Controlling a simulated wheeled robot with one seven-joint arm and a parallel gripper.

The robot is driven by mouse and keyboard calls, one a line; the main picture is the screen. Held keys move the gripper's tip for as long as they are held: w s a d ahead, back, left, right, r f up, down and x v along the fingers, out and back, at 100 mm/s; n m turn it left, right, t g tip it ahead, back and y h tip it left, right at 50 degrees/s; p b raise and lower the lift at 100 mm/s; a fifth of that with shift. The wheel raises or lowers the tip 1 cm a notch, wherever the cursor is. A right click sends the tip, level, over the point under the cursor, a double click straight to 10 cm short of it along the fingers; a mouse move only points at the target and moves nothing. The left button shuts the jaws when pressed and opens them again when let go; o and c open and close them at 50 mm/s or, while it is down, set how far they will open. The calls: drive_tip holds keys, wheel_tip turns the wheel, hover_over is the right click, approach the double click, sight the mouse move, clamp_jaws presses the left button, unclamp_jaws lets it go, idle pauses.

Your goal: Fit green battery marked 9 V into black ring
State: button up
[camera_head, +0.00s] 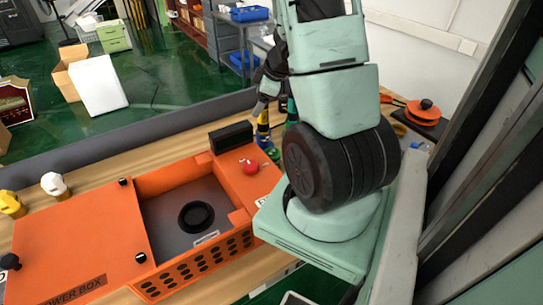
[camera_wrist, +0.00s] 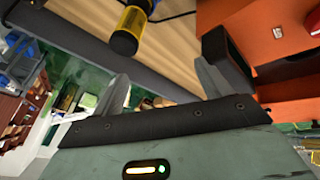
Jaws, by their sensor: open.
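The black ring (camera_head: 196,217) lies in the grey-floored recess of the orange power box (camera_head: 80,240). A narrow green object (camera_head: 291,110) shows beside my arm, behind the box; it may be the green battery, but it is mostly hidden and no marking can be read. My gripper (camera_head: 268,90) is above the table behind the box, partly hidden by my arm. In the wrist view its two fingers (camera_wrist: 167,62) are spread apart with nothing between them. A yellow cylinder with dark ends (camera_wrist: 130,28) stands beyond the fingers.
A black block (camera_head: 230,137) and a red button (camera_head: 250,167) top the box's far right corner. An orange reel (camera_head: 423,110) lies at right.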

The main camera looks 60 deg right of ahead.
drive_tip(key=s+d+f+n+g+y, duration=0.1)
drive_tip(key=s+f, duration=0.1)
drive_tip(key=s, duration=0.3)
drive_tip(key=s+d+f+g+y, duration=0.1)
drive_tip(key=s+f+y, duration=0.1)
drive_tip(key=s, duration=0.3)
drive_tip(key=b, duration=0.1)
approach(272, 152)
drive_tip(key=x, duration=0.5)
drive_tip(key=shift+s+d+f, duration=0.1)
drive_tip(key=shift+s+f, duration=0.15)
drive_tip(key=shift+f, duration=0.25)
drive_tip(key=shift+w+x, duration=0.15)
drive_tip(key=shift+x, duration=1.4)
drive_tip(key=shift+w+x, duration=0.15)
drive_tip(key=shift+x, duration=1.4)
drive_tip(key=shift+r, duration=0.1)
drive_tip(key=c, duration=1.3)
drive_tip(key=shift+r, duration=0.1)
drive_tip(key=shift+c, duration=0.8)
